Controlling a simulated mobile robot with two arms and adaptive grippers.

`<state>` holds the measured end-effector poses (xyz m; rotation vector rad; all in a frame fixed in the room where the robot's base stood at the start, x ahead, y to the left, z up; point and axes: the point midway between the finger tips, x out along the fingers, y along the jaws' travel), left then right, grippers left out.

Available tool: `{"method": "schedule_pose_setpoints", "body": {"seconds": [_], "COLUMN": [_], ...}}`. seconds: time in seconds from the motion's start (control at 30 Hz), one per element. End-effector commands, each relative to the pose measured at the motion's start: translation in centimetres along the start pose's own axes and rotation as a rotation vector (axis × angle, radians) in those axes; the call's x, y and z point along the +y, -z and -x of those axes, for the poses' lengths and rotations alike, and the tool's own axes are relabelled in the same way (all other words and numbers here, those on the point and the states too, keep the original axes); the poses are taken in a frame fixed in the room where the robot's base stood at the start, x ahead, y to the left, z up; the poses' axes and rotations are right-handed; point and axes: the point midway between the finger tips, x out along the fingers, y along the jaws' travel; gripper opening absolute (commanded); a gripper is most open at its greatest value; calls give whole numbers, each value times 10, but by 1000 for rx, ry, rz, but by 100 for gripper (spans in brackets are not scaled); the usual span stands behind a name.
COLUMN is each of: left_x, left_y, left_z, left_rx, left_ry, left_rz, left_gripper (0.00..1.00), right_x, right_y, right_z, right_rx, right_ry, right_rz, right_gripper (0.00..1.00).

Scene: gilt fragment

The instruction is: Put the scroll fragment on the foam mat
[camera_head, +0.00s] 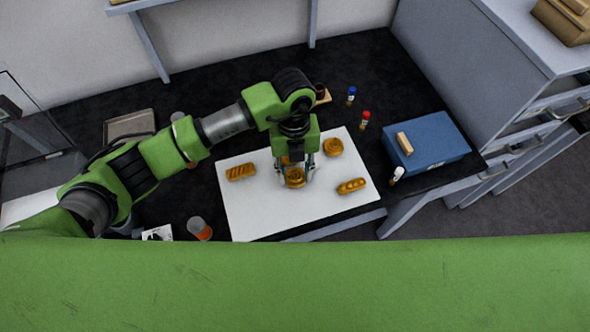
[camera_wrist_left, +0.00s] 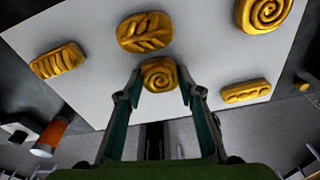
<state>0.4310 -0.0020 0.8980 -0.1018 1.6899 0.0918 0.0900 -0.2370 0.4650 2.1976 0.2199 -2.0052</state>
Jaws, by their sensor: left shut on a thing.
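A gold fragment with a spiral, the scroll fragment (camera_head: 295,179), is between the fingertips of my left gripper (camera_head: 295,174), which is shut on it. The spiral also shows at the fingertips in the left wrist view (camera_wrist_left: 158,74). It is low at the white sheet (camera_head: 255,215); I cannot tell whether it touches. A grey, flat, rimmed piece (camera_head: 129,124), possibly the foam mat, lies on the dark table at the left, partly behind my arm. My right gripper is not in view.
Around the held piece lie a ridged bar (camera_head: 241,172), a leaf-carved piece (camera_wrist_left: 145,32), a larger round spiral (camera_head: 333,147) and a wavy bar (camera_head: 351,186). A blue box (camera_head: 430,142) and small capped vials stand at right. An orange-filled jar (camera_head: 200,229) stands at front left.

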Motion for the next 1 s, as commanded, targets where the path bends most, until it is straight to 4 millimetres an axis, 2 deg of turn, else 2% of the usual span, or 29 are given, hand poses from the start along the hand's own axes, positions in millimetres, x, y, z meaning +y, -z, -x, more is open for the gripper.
{"method": "schedule_pose_setpoints", "body": {"seconds": [0.03,0.1,0.5,0.57,1.0], "left_x": [0,0,0,0,0], "left_y": [0,0,0,-1,-1], "left_z": [-2,-1,4,8,96], "left_rx": [0,0,0,-2,-4], "left_ry": [0,0,0,0,1], "left_rz": [0,0,1,0,0], "left_gripper": [39,52,52,52,52], "right_x": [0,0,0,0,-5], "right_y": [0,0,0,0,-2], "right_z": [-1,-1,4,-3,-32], "right_rx": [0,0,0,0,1], "right_ry": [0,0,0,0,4], "right_rz": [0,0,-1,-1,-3], "right_gripper": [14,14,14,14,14]}}
